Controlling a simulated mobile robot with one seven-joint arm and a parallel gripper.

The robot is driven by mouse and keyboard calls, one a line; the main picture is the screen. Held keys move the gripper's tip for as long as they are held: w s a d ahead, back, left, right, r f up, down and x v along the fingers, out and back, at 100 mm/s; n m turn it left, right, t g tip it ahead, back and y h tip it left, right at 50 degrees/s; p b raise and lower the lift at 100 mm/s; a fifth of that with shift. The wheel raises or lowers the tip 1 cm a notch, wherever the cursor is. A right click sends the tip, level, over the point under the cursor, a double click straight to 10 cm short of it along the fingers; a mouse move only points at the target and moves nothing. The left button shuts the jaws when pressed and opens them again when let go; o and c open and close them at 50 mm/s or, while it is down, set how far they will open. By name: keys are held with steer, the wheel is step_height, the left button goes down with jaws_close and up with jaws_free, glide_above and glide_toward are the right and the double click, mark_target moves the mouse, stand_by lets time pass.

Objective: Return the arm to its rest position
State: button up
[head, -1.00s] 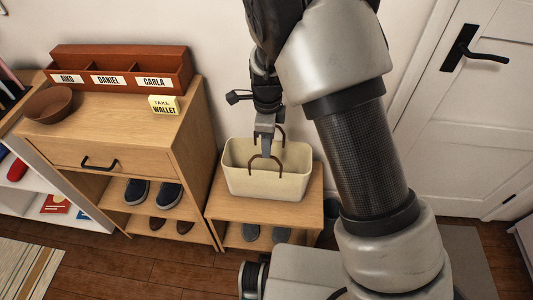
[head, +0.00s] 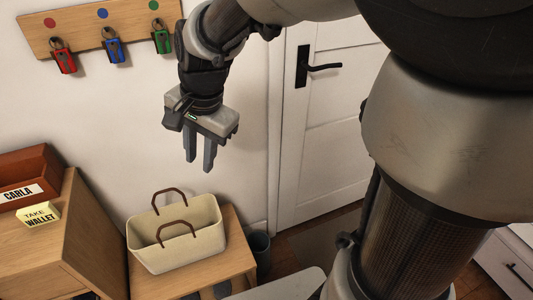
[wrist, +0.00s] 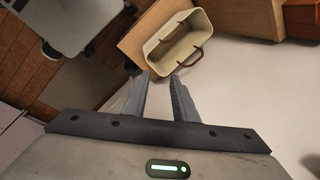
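My gripper (head: 198,158) is raised above the cream tote basket, its fingers pointing down and apart with nothing between them. In the wrist view my gripper (wrist: 160,92) also shows two separated, empty fingers. The cream basket (head: 178,252) with two brown handles stands upright on the low wooden bench. In the wrist view the basket (wrist: 160,50) lies beyond the fingertips, clear of them. The part of the basket's inside that I can see looks empty.
A white door (head: 330,120) with a black handle stands behind. Key fobs hang on a wall rack (head: 95,28) at upper left. A wooden cabinet (head: 75,235) holds a red-brown organizer (head: 30,180) and a yellow "TAKE WALLET" note (head: 38,215). A dark bin (head: 259,250) stands beside the bench.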

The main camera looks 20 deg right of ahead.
steer(key=s+d+r+n+t+h, duration=0.1)
steer(key=s+d+r+n+t, duration=0.1)
steer(key=s+d+r+n, duration=0.35)
steer(key=s+d+r+n+t+h, duration=0.1)
steer(key=s+d+r+n, duration=0.1)
steer(key=s+d+n, duration=0.35)
step_height(320, 180, up, 18)
steer(key=s+m+p, duration=0.1)
steer(key=s+p, duration=0.1)
steer(key=p, duration=1.6)
steer(key=shift+s+f+m, duration=0.15)
steer(key=shift+s+m, duration=0.05)
steer(key=shift+m, duration=0.2)
